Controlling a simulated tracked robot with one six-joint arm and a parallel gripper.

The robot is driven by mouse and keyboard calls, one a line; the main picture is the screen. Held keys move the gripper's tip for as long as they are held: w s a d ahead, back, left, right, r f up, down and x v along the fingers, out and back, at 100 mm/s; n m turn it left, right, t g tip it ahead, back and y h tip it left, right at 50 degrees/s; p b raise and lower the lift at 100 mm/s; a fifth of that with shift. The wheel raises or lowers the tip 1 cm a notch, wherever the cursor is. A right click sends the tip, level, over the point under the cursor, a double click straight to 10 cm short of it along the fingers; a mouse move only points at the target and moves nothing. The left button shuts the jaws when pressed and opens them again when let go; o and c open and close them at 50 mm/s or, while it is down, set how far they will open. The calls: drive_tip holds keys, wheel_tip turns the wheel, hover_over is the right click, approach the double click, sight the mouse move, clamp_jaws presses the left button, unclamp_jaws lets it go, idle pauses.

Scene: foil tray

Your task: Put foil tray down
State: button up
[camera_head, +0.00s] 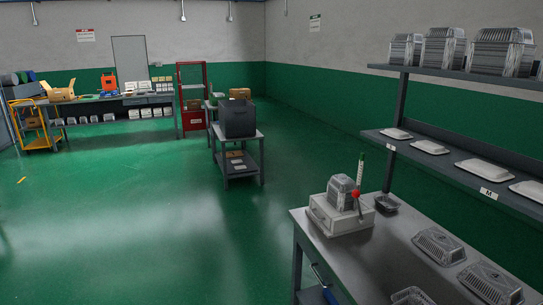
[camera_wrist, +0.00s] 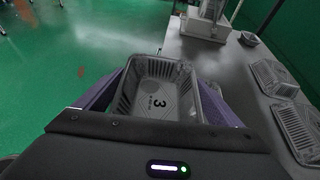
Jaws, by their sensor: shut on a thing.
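The foil tray (camera_wrist: 158,70) shows in the wrist view, open side up, with a black 3 on its floor. My gripper (camera_wrist: 158,100) is shut on it, with a purple finger at each side. The tray appears level, near the left edge of the grey metal bench (camera_wrist: 200,58). I cannot tell whether it touches the bench top. In the head view my gripper is not seen. A foil tray is cut off at the bottom edge there (camera_head: 412,297), and I cannot tell whether it is the held one.
Ribbed foil pieces (camera_head: 438,246) (camera_head: 490,283) lie along the bench's right side. A small dark tray (camera_head: 387,203) sits beside a white press (camera_head: 340,213) with a red-knobbed lever at the far end. Shelves (camera_head: 445,155) rise at the right. The bench middle has bare room.

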drive_tip(key=w+a+f+n+g+y, duration=0.2)
drive_tip(key=w+a+f, duration=0.4)
drive_tip(key=a, duration=0.4)
drive_tip(key=w+a+f+n+g+y, duration=0.2)
drive_tip(key=w+a+f+n+y, duration=0.1)
drive_tip(key=a, duration=0.7)
drive_tip(key=w+f+n, duration=0.1)
drive_tip(key=w+f, duration=0.1)
drive_tip(key=w, duration=0.1)
drive_tip(key=shift+w+f+g, duration=0.25)
drive_tip(key=shift+f+g, duration=0.05)
drive_tip(key=shift+f, duration=0.1)
drive_tip(key=shift+m+t+h, duration=2)
drive_tip(key=shift+m+h, duration=0.2)
drive_tip(key=shift+m, duration=0.4)
drive_tip(key=shift+s, duration=0.15)
